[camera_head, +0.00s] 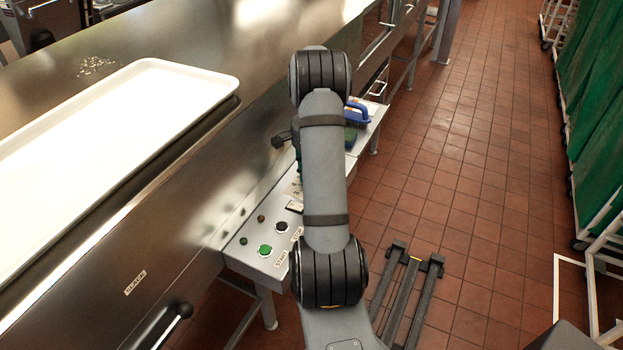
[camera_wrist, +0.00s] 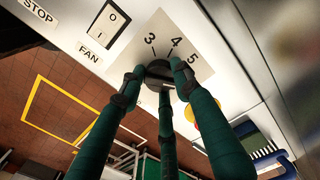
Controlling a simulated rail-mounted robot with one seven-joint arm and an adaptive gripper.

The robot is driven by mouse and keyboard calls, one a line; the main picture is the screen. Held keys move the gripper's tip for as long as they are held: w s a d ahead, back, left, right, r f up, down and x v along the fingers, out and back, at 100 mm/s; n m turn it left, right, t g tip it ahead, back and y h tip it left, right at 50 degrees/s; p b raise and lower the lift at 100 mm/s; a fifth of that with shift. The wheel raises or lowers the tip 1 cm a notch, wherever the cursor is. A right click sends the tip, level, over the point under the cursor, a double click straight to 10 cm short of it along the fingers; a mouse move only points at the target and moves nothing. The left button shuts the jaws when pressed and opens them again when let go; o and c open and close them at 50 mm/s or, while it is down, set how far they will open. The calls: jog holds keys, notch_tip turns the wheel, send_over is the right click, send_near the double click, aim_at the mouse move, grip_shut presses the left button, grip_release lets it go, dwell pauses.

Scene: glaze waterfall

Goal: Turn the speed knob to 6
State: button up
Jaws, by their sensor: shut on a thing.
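The dark round speed knob (camera_wrist: 158,71) sits on a pale dial plate (camera_wrist: 190,42) in the wrist view. The numbers 3, 4 and 5 show on the plate; a 6 is not visible. My gripper (camera_wrist: 157,82) has its green fingers closed around the knob, with the fingertips at its sides. The fingers cover much of the knob, and I cannot tell where its pointer stands. In the head view, my arm hides the knob and most of the gripper; part of the dial plate (camera_head: 291,190) shows beside the arm.
The panel bears a FAN switch (camera_wrist: 108,24), a green START button (camera_head: 265,250) and a black STOP button (camera_head: 282,228). A blue-handled brush (camera_head: 358,113) lies beyond the arm. A large white tray (camera_head: 170,75) sits on the steel machine at left.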

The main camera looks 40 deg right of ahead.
dwell(0.4)
jog(key=o, duration=1.1)
jog(key=shift+o, duration=0.2)
notch_tip(320, 180, up, 12)
notch_tip(320, 180, down, 12)
jog(key=shift+r, duration=0.1)
dwell(0.6)
